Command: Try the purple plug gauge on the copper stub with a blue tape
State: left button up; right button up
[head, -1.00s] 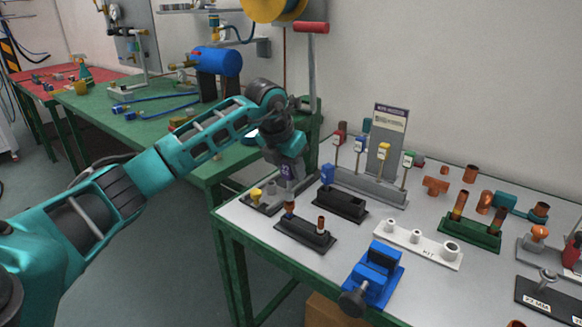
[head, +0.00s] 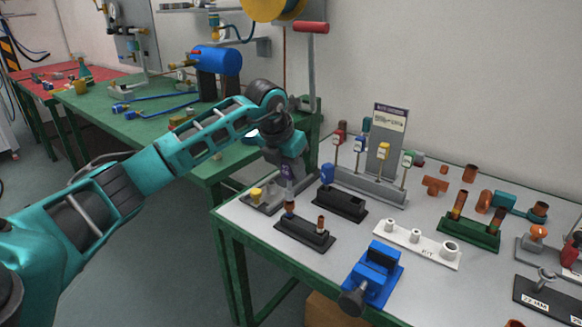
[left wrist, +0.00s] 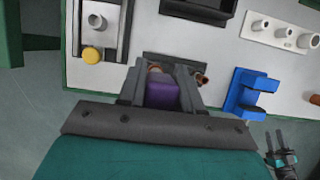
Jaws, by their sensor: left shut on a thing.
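My left gripper (head: 290,190) points down over the left end of a black stub holder (head: 305,236). It is shut on the purple plug gauge (left wrist: 162,96), whose purple body shows between the fingers in the left wrist view. A copper stub (head: 290,209) stands in the holder just below the gripper; I cannot tell whether the gauge touches it. A second copper stub (head: 321,224) stands to its right and also shows beside the fingers in the left wrist view (left wrist: 202,79). Tape colours are too small to tell. The gauge's lower end is hidden.
A grey tray with a yellow-topped piece (head: 256,194) lies left of the gripper. A black block (head: 341,203) stands behind the stub holder. A blue clamp (head: 372,277) and a white holder (head: 418,245) stand to the right. A rack with coloured tags rises behind.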

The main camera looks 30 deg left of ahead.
pick_arm(q)
jog(key=shift+f, duration=0.1)
jog(key=shift+f+b, duration=0.35)
jog(key=shift+f, duration=0.05)
jog(key=shift+r, duration=0.1)
dwell(0.6)
jog(key=shift+r+p, duration=0.6)
jog(key=shift+p, duration=0.05)
dwell(0.7)
jog(key=shift+f, duration=0.25)
jog(key=shift+f+b, duration=0.3)
jog(key=shift+f, duration=0.15)
